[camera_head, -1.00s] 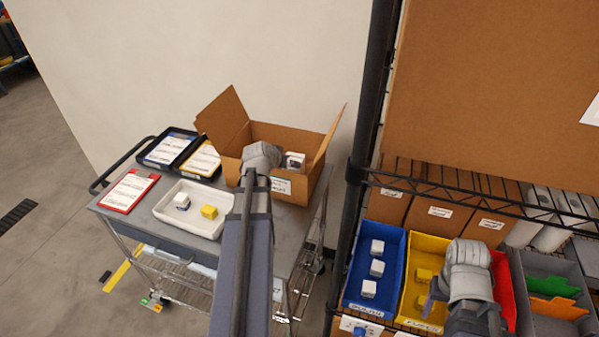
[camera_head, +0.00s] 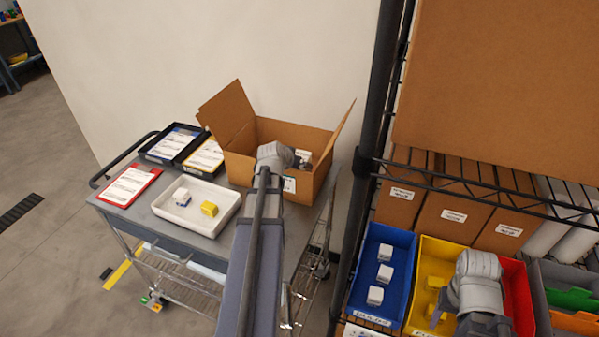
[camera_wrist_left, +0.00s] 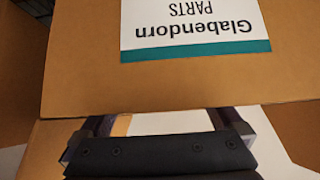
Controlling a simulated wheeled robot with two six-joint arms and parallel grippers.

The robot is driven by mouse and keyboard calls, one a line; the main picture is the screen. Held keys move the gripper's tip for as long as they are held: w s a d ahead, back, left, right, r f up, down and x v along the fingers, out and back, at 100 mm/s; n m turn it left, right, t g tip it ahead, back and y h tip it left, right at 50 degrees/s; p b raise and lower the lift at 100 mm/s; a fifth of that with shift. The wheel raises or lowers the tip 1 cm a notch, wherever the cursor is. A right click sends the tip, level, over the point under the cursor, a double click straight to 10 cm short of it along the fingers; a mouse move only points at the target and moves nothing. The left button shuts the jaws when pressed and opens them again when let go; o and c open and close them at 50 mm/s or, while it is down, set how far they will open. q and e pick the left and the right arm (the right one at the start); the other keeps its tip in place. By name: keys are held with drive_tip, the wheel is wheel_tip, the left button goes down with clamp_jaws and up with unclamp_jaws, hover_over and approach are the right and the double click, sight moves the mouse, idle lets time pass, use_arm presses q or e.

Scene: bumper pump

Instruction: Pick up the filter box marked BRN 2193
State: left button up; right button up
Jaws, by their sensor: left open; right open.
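No marking BRN 2193 is legible in either view. In the head view a small white box (camera_head: 302,155) sits inside the open cardboard carton (camera_head: 240,172) on the cart. White boxes (camera_head: 384,273) stand in the blue bin. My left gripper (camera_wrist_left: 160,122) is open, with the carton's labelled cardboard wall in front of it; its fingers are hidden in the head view. My right gripper (camera_head: 443,304) is open over the yellow bin, mostly hidden by its wrist.
The grey cart also holds a red clipboard (camera_head: 130,186) and dark trays (camera_head: 170,143) with papers. The rack on the right holds the blue bin (camera_head: 364,290), the yellow bin (camera_head: 432,248), a red bin and a grey bin. A black rack post (camera_head: 375,130) stands between cart and rack.

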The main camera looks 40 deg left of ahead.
use_arm(q)
drive_tip(key=b+x, duration=0.3)
drive_tip(key=x, duration=0.2)
drive_tip(key=shift+w+a+r, duration=0.1)
drive_tip(key=shift+w+a, duration=0.05)
use_arm(e)
wheel_tip(320, 180, down, 3)
drive_tip(key=shift+f, duration=0.15)
use_arm(q)
drive_tip(key=shift+r, duration=0.1)
drive_tip(key=shift+c, duration=0.5)
clamp_jaws()
